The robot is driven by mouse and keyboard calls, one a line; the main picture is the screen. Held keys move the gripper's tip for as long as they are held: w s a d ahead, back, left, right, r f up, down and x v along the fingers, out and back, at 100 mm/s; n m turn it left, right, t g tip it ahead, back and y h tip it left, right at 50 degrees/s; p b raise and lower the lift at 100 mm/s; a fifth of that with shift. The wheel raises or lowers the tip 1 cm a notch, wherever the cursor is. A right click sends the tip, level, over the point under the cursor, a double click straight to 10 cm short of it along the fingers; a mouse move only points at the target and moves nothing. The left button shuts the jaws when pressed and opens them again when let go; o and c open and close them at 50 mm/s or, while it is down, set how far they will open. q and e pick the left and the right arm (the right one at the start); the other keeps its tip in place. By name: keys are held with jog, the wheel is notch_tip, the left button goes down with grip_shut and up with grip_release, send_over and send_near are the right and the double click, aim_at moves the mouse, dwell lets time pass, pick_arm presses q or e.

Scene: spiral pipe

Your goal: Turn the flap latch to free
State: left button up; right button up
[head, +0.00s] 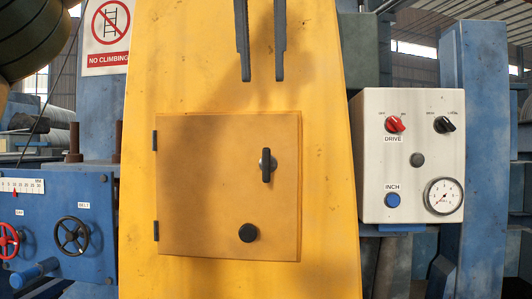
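The flap (205,190) is a yellow-orange square door on the front of a tall yellow machine housing. It lies closed, with two dark hinges on its left edge. My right gripper is not in view.
A grey control box (412,190) with a red switch, a black switch, a blue button and a gauge stands to the right. A blue box (60,225) with handwheels is at the lower left. The area in front of the flap is clear.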

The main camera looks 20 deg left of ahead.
aim_at(266, 153)
pick_arm(q)
jog(key=b+x, duration=0.2)
jog(key=x, duration=1.1)
jog(key=shift+w+f, duration=0.25)
jog(key=shift+f, duration=0.05)
jog(key=shift+x, duration=0.75)
jog(key=shift+c, duration=0.6)
grip_shut()
